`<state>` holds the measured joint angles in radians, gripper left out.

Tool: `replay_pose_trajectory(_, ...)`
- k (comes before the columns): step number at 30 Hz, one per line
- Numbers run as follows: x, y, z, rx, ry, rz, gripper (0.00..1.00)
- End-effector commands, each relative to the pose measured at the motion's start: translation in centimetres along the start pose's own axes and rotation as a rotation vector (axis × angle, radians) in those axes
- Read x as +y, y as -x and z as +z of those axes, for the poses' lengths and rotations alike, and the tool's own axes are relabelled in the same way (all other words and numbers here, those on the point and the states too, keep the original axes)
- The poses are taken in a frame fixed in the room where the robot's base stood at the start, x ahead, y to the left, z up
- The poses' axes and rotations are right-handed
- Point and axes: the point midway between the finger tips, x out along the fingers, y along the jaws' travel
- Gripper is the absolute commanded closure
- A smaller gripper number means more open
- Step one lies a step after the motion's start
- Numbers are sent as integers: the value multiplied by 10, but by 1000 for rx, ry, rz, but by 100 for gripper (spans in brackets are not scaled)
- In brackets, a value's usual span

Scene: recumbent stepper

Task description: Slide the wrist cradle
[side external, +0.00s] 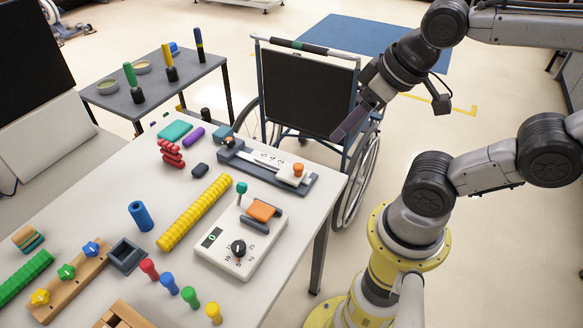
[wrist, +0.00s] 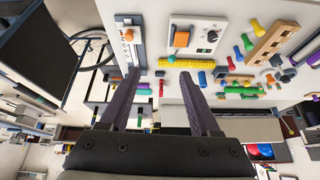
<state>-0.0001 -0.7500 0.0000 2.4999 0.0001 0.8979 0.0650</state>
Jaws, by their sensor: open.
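Two devices on the white table could hold the wrist cradle; I cannot tell which. One is a grey-blue slide rail (side external: 232,155) with a numbered white scale and an orange-knobbed carriage (side external: 292,175); the knob also shows in the wrist view (wrist: 128,35). The other is a white dial box (side external: 222,246) bearing an orange pad (side external: 262,211) between dark side pieces; the pad also shows in the wrist view (wrist: 181,39). My gripper (side external: 345,128) is open and empty, raised near the table's far right corner, apart from both devices. Both fingers show in the wrist view (wrist: 160,72).
A wheelchair (side external: 308,95) stands behind the table, close to my gripper. A grey side table (side external: 152,85) stands at the back left.

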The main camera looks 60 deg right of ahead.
Motion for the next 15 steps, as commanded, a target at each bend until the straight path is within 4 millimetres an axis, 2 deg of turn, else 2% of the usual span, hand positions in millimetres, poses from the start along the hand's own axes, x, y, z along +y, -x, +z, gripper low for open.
replay_pose_trajectory(4, -1, 5, -13, 32, -200, -5, 37)
replay_pose_trajectory(8, 1, -1, -36, 17, -454, 4, 37)
replay_pose_trajectory(11, 7, -15, -58, -20, -679, 33, 37)
replay_pose_trajectory(15, 21, -46, -84, -86, -974, 99, 37)
